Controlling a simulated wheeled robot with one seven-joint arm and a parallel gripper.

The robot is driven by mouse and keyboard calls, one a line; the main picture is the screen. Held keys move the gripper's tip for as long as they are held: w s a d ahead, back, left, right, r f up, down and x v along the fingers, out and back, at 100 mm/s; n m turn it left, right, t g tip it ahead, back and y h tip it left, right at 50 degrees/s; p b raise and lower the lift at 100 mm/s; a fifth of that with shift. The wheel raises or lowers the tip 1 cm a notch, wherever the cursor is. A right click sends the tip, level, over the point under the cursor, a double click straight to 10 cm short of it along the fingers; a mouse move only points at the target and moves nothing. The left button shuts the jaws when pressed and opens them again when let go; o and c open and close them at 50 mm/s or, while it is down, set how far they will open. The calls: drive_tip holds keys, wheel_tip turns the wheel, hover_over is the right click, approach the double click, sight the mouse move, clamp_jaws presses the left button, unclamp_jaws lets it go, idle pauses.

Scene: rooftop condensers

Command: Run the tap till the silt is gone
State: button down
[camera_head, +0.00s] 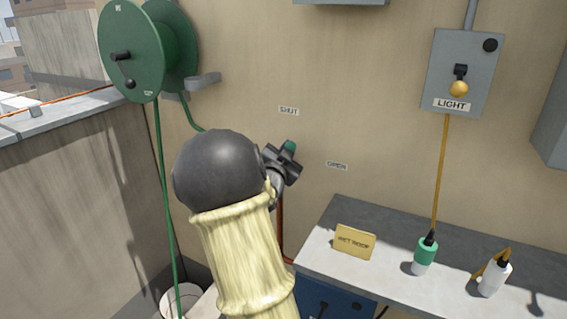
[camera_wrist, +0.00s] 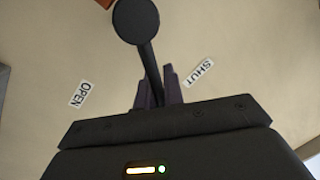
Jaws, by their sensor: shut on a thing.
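My gripper (camera_head: 282,165) is shut on the tap lever at the wall, between the SHUT label (camera_head: 289,111) and the OPEN label (camera_head: 337,166). A green piece of the tap lever (camera_head: 290,146) shows at the jaws. In the wrist view, the gripper's fingers (camera_wrist: 158,88) close around a dark stem with a round end (camera_wrist: 136,20), with the OPEN label (camera_wrist: 78,95) on the left and the SHUT label (camera_wrist: 199,73) on the right. My arm hides most of the tap. A white bucket (camera_head: 166,301) stands at the lower left. No water or silt can be made out.
A green hose reel (camera_head: 133,52) hangs at upper left; its hose (camera_head: 162,190) runs down to the bucket. A grey LIGHT switch box (camera_head: 463,70) is above. A parapet (camera_head: 60,130) stands at left.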

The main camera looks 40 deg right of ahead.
drive_tip(key=s+f+m+b, duration=0.1)
drive_tip(key=m+b, duration=0.2)
drive_tip(key=b, duration=0.2)
drive_tip(key=s+f+m+g+h+b, duration=0.1)
drive_tip(key=m+b, duration=0.3)
drive_tip(key=b, duration=0.1)
drive_tip(key=s+d+f+m+g+h+b, duration=0.1)
drive_tip(key=f+m+b, duration=0.1)
drive_tip(key=b, duration=0.4)
drive_tip(key=shift+d+m, duration=0.1)
drive_tip(key=shift+m, duration=0.7)
drive_tip(key=c, duration=1.5)
unclamp_jaws()
drive_tip(key=shift+f, duration=0.1)
